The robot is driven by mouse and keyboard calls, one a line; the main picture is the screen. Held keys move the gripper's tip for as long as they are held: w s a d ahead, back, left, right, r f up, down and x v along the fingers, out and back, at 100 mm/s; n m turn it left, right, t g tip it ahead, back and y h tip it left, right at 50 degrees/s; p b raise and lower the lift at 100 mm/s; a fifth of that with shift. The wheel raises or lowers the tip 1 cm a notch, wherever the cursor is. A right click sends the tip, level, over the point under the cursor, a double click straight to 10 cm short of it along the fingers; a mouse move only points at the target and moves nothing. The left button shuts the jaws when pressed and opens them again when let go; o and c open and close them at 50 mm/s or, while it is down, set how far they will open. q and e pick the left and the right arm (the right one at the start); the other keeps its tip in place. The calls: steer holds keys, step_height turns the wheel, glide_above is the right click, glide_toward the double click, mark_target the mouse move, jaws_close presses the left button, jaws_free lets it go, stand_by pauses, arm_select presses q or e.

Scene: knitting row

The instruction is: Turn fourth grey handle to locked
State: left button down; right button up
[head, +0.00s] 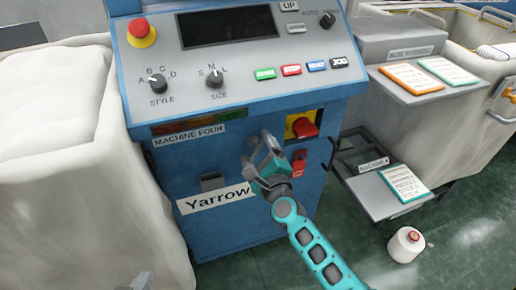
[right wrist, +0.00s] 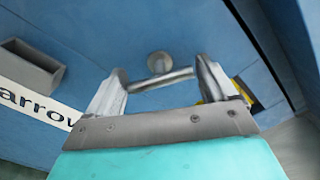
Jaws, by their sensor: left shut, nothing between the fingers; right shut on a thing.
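The blue machine labelled MACHINE FOUR and Yarrow (head: 215,235) stands in the middle of the head view. My right gripper (head: 260,157) is at its front panel, left of the red switch. In the right wrist view, a grey handle (right wrist: 162,79) lies as a slightly tilted bar between the fingers of the right gripper (right wrist: 158,84), with a round grey boss (right wrist: 159,59) behind it. The fingers are shut on the bar's ends. In the head view the gripper mostly hides the handle. The tip of my left gripper (head: 142,282) shows at the bottom edge, away from the machine.
A red rotary switch (head: 304,126) on a yellow plate and a red tag (head: 299,164) are close right of my right gripper. A pale bin (head: 60,170) stands left. A low shelf (head: 385,198) and a yarn cone (head: 405,245) are right. A control panel (head: 220,60) overhangs above.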

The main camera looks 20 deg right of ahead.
steer(key=n+p, duration=0.1)
steer(key=n, duration=0.4)
steer(key=shift+n+p, duration=0.3)
steer(key=shift+p, duration=0.05)
steer(key=shift+f, duration=0.1)
steer(key=shift+n, duration=0.3)
steer(key=o, duration=0.7)
steer(key=shift+o, duration=0.7)
